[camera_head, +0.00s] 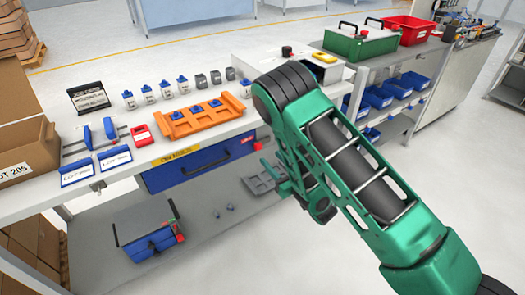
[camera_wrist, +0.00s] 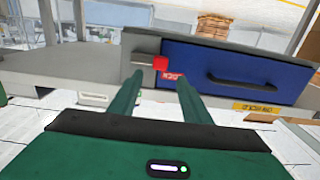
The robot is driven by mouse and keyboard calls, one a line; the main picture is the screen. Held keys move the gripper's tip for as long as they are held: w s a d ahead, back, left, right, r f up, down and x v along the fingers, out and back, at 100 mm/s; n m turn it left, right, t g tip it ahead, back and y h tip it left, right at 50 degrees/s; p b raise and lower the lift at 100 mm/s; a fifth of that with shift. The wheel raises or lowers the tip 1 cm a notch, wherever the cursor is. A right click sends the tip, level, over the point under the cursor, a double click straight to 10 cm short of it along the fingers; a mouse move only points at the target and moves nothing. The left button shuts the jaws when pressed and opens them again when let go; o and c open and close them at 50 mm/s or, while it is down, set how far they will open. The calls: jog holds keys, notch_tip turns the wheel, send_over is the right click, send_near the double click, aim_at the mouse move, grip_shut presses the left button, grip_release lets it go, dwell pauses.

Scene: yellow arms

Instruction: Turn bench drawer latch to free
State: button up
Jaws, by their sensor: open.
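The blue bench drawer (camera_head: 200,165) sits under the front edge of the workbench, with a dark handle across its face. It fills the upper right of the wrist view (camera_wrist: 285,78). The small red latch (camera_head: 258,146) is at the drawer's right end in the head view. In the wrist view the red latch tip (camera_wrist: 160,63) stands on a short metallic stem beside the drawer's edge. My gripper (camera_wrist: 160,74) is open, its two green fingers on either side of the latch in the picture. Contact cannot be told. In the head view my arm hides most of the gripper.
The bench top (camera_head: 100,135) carries an orange rack (camera_head: 205,118) and several small parts. A grey toolbox with a blue front (camera_head: 148,232) stands on the lower shelf (camera_head: 215,245). A green case (camera_head: 360,42) and red bin (camera_head: 415,28) are at the back right.

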aim_at(259, 147)
jog(key=x, duration=0.7)
jog(key=shift+w+a, duration=0.1)
jog(key=shift+w, duration=0.1)
grip_shut()
jog(key=shift+a, duration=0.1)
